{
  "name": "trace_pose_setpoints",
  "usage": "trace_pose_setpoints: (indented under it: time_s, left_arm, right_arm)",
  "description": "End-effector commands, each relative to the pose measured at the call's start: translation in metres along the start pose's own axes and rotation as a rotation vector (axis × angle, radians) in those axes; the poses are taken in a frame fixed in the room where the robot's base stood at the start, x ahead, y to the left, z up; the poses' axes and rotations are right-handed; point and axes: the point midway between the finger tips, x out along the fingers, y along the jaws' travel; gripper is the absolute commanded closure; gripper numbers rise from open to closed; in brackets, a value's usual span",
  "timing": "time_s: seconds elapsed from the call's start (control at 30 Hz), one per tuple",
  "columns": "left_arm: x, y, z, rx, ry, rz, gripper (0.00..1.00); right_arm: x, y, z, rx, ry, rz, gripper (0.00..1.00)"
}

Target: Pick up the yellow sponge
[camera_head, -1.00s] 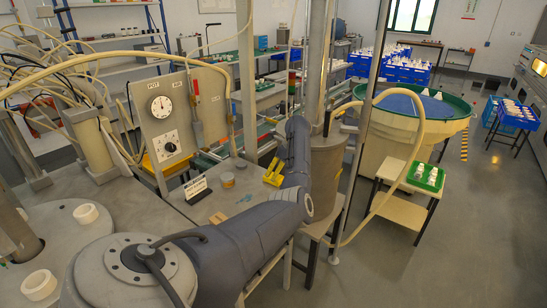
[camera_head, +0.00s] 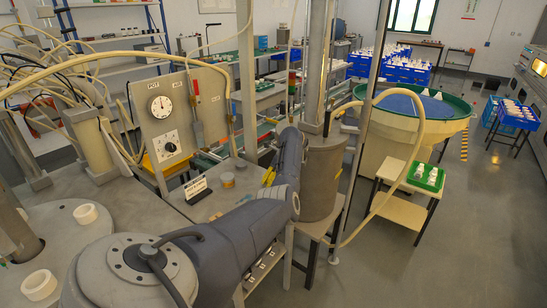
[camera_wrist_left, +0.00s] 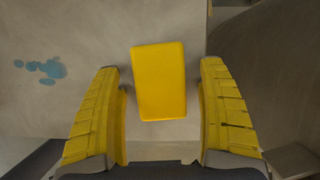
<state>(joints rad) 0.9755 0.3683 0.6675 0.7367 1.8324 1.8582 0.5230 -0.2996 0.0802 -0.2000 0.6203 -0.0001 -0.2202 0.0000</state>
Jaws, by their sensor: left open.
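The yellow sponge (camera_wrist_left: 158,82) is a plain rectangular block lying on a grey surface in the left wrist view. It appears between the two yellow ribbed fingers of my left gripper (camera_wrist_left: 161,66), with a gap on each side. The left gripper is open and not touching the sponge's sides. In the head view only a bit of the left gripper's yellow (camera_head: 268,176) shows behind my own arm. I cannot make out the sponge there. My right gripper is not in view.
A blue stain (camera_wrist_left: 45,70) marks the surface left of the sponge. A grey drum (camera_head: 322,178) stands close to the right of my arm.

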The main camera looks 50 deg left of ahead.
Motion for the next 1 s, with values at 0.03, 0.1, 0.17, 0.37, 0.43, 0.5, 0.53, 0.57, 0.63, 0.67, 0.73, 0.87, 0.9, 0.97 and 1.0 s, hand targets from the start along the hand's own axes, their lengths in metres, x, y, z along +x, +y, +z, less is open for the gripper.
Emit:
trace_pose_setpoints:
  time_s: [0.03,0.1,0.17,0.37,0.43,0.5,0.53,0.57,0.63,0.67,0.73,0.87,0.9,0.97,1.0]
  left_arm:
    - [-0.0001,0.0,0.0,0.0,0.0,0.0,0.25]
    - [-0.0002,0.0,0.0,0.0,0.0,0.0,0.33]
    - [-0.0002,0.0,0.0,0.0,0.0,0.0,0.4]
    - [-0.0003,0.0,-0.0001,0.0,0.0,0.0,0.63]
    - [-0.0003,0.0,0.0,0.0,0.0,0.0,0.71]
    - [-0.0003,0.0,-0.0001,0.0,0.0,0.0,0.72]
    - [-0.0003,0.0,-0.0001,0.0,0.0,0.0,0.73]
    - [-0.0003,0.0,-0.0001,0.0,0.0,0.0,0.73]
    - [-0.0004,0.0,-0.0001,0.0,0.0,0.0,0.73]
    - [-0.0003,0.0,-0.0001,0.0,0.0,0.0,0.73]
    - [-0.0003,0.0,-0.0001,0.0,0.0,0.0,0.73]
    - [-0.0016,-0.0001,0.0004,-0.001,0.0,0.0,0.73]
    - [-0.0029,-0.0002,0.001,-0.001,0.0,0.0,0.73]
    - [-0.0058,-0.0005,0.0021,-0.002,0.0,-0.001,0.73]
    - [-0.0084,-0.0007,0.0032,-0.001,0.0,-0.002,0.73]
  right_arm:
    - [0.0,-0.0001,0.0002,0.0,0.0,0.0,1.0]
    - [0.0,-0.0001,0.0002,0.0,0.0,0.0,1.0]
    - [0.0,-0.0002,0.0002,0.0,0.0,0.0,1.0]
    - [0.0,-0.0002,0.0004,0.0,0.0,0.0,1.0]
    - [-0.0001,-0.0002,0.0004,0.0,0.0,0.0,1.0]
    - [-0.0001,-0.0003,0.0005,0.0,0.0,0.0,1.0]
    - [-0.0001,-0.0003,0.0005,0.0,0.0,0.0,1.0]
    - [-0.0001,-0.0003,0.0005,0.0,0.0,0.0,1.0]
    - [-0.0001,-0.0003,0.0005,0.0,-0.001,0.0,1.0]
    - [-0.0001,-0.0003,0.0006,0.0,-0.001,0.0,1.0]
    - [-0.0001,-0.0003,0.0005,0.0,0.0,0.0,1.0]
    - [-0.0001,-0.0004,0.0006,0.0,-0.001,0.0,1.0]
    - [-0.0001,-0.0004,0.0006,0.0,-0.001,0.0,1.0]
    - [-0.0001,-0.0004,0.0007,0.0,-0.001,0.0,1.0]
    - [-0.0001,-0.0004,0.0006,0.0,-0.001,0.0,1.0]
